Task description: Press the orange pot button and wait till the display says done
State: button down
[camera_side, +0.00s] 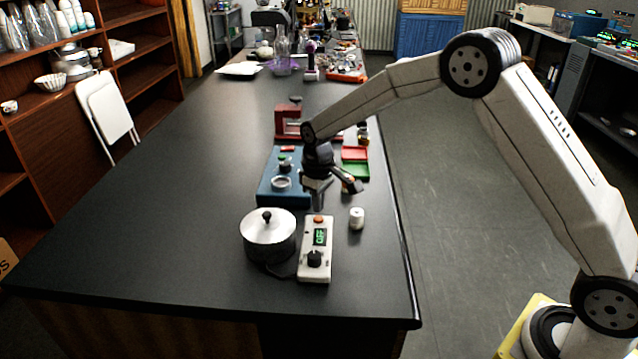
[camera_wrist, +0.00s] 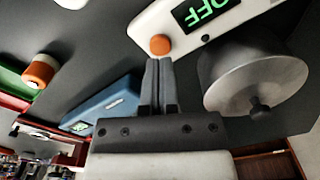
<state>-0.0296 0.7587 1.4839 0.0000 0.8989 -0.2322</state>
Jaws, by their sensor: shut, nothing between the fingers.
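The white control box (camera_side: 316,262) stands on the black table beside a lidded metal pot (camera_side: 269,232). Its orange button (camera_side: 318,220) is at the far end, above a green display (camera_side: 320,237) and a black knob (camera_side: 314,259). In the wrist view the display (camera_wrist: 207,12) reads OFF, upside down. My gripper (camera_side: 319,205) is shut and empty, pointing down by the button end of the box. In the wrist view the shut fingertips (camera_wrist: 159,60) lie just below the orange button (camera_wrist: 160,45) in the picture; whether they touch it I cannot tell.
A blue base (camera_side: 268,190) with a ring and small parts lies behind the box. A small white cylinder (camera_side: 357,217) stands to its right. Red and green trays (camera_side: 355,170) and a red frame (camera_side: 284,124) are farther back. The table's left side is clear.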

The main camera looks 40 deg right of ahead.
aim_at(318, 218)
jog(key=shift+f, duration=1.25)
dwell(0.8)
jog(key=shift+r, duration=2.2)
jog(key=shift+r, duration=0.1)
jog(key=shift+r, duration=2.9)
dwell(0.8)
